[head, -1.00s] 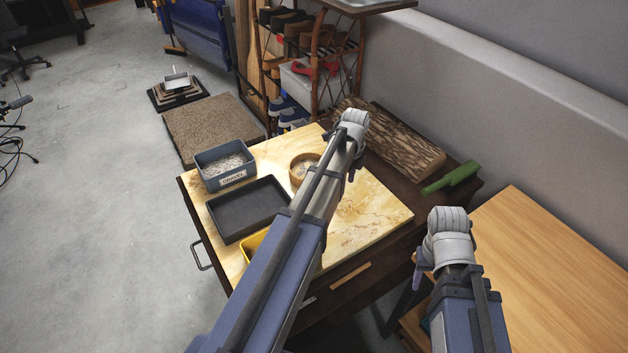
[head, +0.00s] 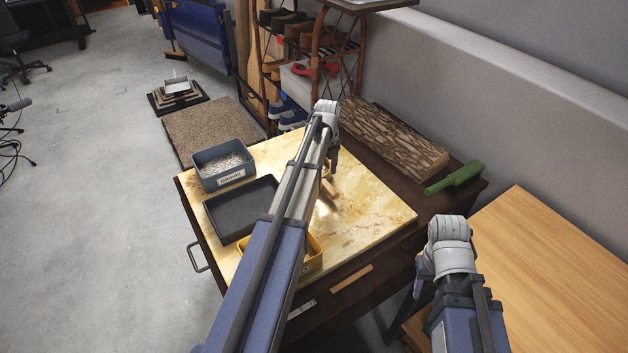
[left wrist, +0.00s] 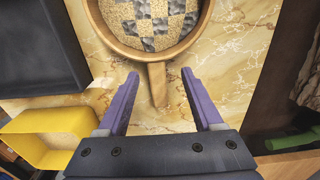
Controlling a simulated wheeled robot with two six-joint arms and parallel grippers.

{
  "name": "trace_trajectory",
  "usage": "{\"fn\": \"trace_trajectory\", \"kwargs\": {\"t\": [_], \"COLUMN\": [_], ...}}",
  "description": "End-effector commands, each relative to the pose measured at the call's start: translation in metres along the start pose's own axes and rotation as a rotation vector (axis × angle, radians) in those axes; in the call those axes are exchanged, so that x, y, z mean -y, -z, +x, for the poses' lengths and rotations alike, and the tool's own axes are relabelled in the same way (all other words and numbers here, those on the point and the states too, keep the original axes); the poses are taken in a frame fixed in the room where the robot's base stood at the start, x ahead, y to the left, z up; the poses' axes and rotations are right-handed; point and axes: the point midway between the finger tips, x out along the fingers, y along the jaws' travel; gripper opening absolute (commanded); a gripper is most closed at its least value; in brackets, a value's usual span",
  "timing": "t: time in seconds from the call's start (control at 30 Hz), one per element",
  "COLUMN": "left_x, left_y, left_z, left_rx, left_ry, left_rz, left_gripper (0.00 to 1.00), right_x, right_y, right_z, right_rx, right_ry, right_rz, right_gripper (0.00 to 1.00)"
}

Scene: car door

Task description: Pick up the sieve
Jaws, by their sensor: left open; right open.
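The sieve is a round wooden frame (left wrist: 150,50) with a straight wooden handle; it lies on the marble-look table top in the left wrist view. Its mesh holds a grey and tan pattern. In the head view my left arm hides most of it, and part of the handle (head: 328,188) shows. My left gripper (left wrist: 160,74) is open, with one purple finger on each side of the handle and gaps between. My right gripper (head: 418,286) is mostly hidden behind its wrist, over the gap between the tables, away from the sieve.
A gravel box (head: 223,165), a black tray (head: 240,208) and a yellow container (head: 312,262) stand left of and in front of the sieve. A bark slab (head: 395,140) and a green brush-like object (head: 455,178) lie at the back right. The marble right of the sieve is clear.

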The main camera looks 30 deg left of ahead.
Motion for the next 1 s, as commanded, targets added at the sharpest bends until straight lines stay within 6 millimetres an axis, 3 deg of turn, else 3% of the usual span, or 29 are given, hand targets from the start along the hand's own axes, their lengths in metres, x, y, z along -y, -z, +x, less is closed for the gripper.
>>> {"fn": "trace_trajectory", "kwargs": {"t": [0.27,0.63,0.93,1.0], "left_x": [-0.001,-0.005,-0.005,-0.005], "left_y": [0.001,0.002,0.002,0.002], "left_z": [0.009,0.051,0.051,0.051], "left_rx": [0.000,0.000,0.000,0.000], "left_ry": [0.000,0.000,0.000,0.000], "left_rz": [0.000,0.000,0.000,0.000], "left_gripper": [0.68,0.68,0.68,0.61], "right_x": [0.001,0.005,0.005,0.005], "right_y": [0.001,0.003,0.003,0.003], "right_z": [0.009,0.051,0.051,0.051], "right_rx": [0.000,0.000,0.000,0.000], "right_ry": [0.000,0.000,0.000,0.000], "right_rz": [0.000,-0.001,-0.001,-0.001], "right_gripper": [0.50,0.50,0.50,0.50]}}
